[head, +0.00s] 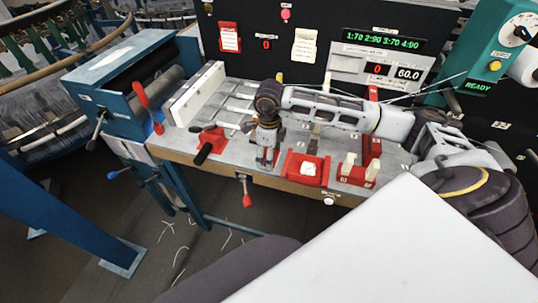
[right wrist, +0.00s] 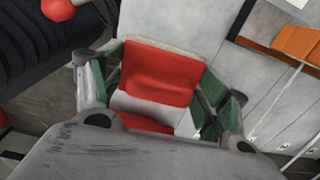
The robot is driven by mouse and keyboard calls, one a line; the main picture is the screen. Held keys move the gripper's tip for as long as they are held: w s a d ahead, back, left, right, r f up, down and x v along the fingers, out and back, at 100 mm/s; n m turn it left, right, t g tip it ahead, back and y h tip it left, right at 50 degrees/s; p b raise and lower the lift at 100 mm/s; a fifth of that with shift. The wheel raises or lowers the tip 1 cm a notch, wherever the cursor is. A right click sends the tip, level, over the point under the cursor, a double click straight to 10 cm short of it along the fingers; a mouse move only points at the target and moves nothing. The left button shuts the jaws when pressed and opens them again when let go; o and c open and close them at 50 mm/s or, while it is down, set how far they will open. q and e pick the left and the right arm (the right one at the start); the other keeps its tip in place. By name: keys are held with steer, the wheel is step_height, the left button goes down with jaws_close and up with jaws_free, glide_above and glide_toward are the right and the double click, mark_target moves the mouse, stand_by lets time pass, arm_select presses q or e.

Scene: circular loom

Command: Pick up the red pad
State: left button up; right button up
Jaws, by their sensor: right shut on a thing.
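The red pad (right wrist: 162,72) is in the right wrist view, between the green-lined fingers of my right gripper (right wrist: 160,98). It has a pale far edge and a grey-white band across its near part. My right gripper (head: 267,158) is shut on the pad and points down over the grey bench top in the head view. I cannot tell whether the pad touches the bench. My left gripper is in neither view.
On the bench (head: 235,172), a red tray (head: 293,171) with white material and a red holder (head: 352,180) with cream pegs lie to the right. A black-handled red tool (head: 209,143) lies to the left. A blue roller machine (head: 105,92) with a red lever (head: 141,94) stands farther left.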

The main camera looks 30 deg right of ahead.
steer(key=shift+r, duration=0.45)
step_height(320, 180, up, 8)
steer(key=shift+f+b, duration=0.1)
steer(key=shift+b, duration=0.4)
steer(key=shift+r, duration=0.5)
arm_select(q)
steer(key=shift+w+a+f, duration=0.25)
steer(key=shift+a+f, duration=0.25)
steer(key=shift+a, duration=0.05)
arm_select(e)
steer(key=shift+r, duration=0.1)
steer(key=o, duration=0.3)
steer(key=shift+c, duration=0.8)
steer(key=shift+r, duration=0.1)
